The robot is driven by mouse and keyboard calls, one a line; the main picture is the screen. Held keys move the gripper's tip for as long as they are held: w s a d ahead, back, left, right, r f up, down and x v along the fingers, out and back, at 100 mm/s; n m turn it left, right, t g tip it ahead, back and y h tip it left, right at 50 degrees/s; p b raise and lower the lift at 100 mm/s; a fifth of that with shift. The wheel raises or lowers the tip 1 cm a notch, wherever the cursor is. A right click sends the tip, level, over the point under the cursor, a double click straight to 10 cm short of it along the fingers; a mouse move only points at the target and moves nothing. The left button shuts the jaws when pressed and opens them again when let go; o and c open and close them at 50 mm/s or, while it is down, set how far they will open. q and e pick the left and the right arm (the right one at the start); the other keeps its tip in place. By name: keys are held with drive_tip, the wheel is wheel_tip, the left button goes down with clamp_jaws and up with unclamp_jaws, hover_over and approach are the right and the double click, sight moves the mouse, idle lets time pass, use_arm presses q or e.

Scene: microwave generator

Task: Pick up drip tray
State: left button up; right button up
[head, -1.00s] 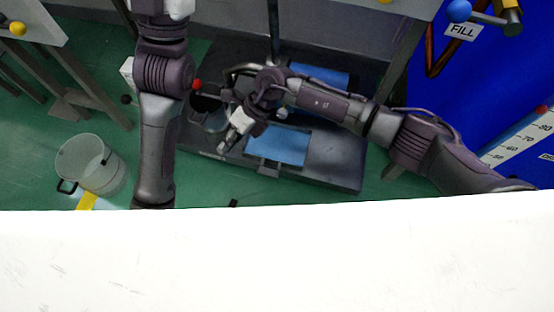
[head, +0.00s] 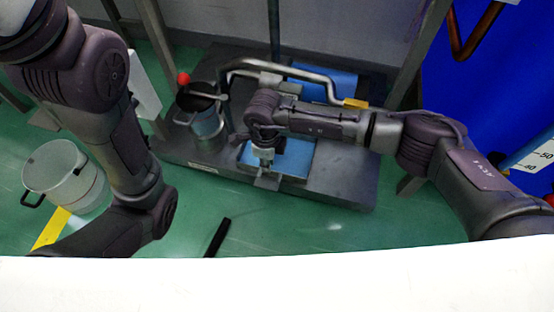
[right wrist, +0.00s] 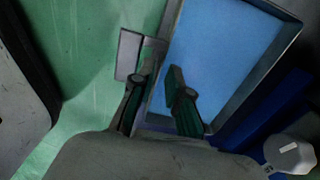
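The drip tray is a shallow blue-floored tray with a grey rim (head: 300,160), lying on a dark base plate. A small grey tab (head: 267,183) sticks out at its near side. In the right wrist view the tray's blue floor (right wrist: 225,60) fills the upper right, and the tab (right wrist: 129,54) is at its left edge. My right gripper (head: 266,163) is over the tray's near edge. In the right wrist view its fingers (right wrist: 158,80) are apart, with the tray's edge between them; contact cannot be told. My left gripper is out of view.
A second blue tray (head: 325,83) lies farther back. A bent metal pipe (head: 290,67) and a metal pot (head: 206,122) with a red knob stand on the dark base plate (head: 340,188). A clear bucket (head: 65,180) stands on the green floor at left. A black bar (head: 217,238) lies in front.

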sight(275, 161)
drive_tip(key=shift+f+b, duration=0.4)
drive_tip(key=shift+f, duration=0.1)
drive_tip(key=f+b, duration=0.2)
drive_tip(key=f, duration=0.1)
drive_tip(key=f+b, duration=0.1)
drive_tip(key=b, duration=0.1)
drive_tip(key=shift+d+f, duration=0.25)
drive_tip(key=shift+d, duration=0.1)
drive_tip(key=shift+r, duration=0.1)
clamp_jaws()
drive_tip(key=shift+r, duration=0.1)
